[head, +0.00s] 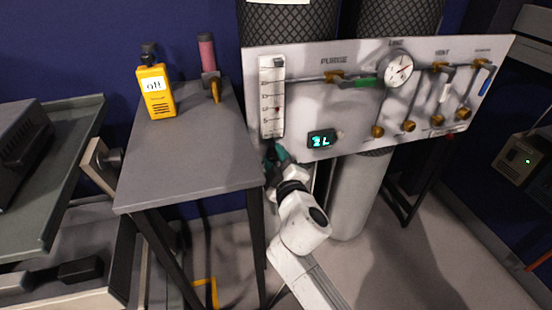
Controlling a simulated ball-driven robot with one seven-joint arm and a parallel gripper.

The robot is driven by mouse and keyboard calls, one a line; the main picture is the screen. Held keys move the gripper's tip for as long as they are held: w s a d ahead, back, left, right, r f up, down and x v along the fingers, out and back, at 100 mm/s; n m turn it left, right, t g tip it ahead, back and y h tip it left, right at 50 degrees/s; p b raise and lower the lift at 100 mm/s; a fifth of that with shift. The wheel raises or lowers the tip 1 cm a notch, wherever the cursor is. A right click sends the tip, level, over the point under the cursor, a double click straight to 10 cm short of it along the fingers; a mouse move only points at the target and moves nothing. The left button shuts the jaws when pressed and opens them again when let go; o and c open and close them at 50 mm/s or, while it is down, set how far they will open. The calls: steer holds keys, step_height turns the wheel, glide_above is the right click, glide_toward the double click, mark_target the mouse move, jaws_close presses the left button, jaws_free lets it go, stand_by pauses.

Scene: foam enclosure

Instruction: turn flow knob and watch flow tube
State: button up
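The flow tube (265,98) is a tall, pale vertical gauge with a scale at the left end of the white panel. A small red mark (277,109) shows beside its scale, a little below mid-height. My gripper (275,153), with teal fingers, is at the foot of the flow tube, by the panel's lower left corner. The flow knob cannot be made out; the gripper covers the area just under the tube. I cannot tell whether the fingers touch or hold anything.
The white panel (350,110) carries a round dial (398,69), a lit display (322,139) and several brass valves. A grey table (190,150) left of my arm holds a yellow meter (156,92) and a pink-topped tube (207,52). Cylinders stand behind the panel.

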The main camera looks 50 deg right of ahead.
steer(key=o, duration=0.4)
steer(key=shift+o, duration=0.2)
steer(key=v, duration=1.1)
steer(key=shift+b, duration=0.45)
steer(key=shift+w, duration=0.1)
steer(key=s+d+f+m+g+y, duration=0.1)
steer(key=s+f+m+g, duration=0.25)
steer(key=f, duration=0.25)
steer(key=s+d+f+m+g+y, duration=0.1)
steer(key=s+f+m+g+y, duration=0.2)
steer(key=f, duration=0.4)
steer(key=s+a+f+n+g+y, duration=0.3)
steer(key=s+a+f+g+y, duration=0.4)
steer(key=s+a, duration=0.4)
step_height(320, 180, up, 26)
steer(key=h+p, duration=0.1)
steer(key=p, duration=2.7)
